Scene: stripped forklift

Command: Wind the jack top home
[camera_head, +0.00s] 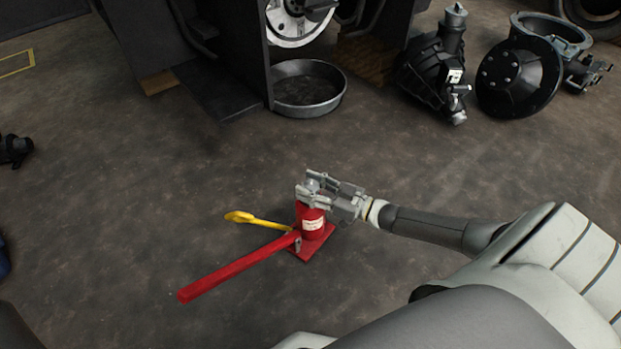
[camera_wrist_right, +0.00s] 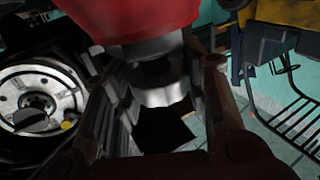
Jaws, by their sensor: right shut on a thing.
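The red bottle jack (camera_head: 312,222) stands upright on its square base on the floor in the head view. Its long red handle (camera_head: 238,266) slopes down to the left. My right gripper (camera_head: 312,190) reaches in from the right and is shut on the jack top at the upper end of the body. In the right wrist view the silvery jack top (camera_wrist_right: 160,90) sits between my fingers, next to the red jack body (camera_wrist_right: 130,18). The fingers hide part of the top. My left gripper is not in view.
A yellow lever (camera_head: 255,220) lies beside the jack's left side. A round metal pan (camera_head: 306,88) stands by the forklift frame at the back. Dark machine parts (camera_head: 518,78) stand at the back right. The floor around the jack is mostly clear.

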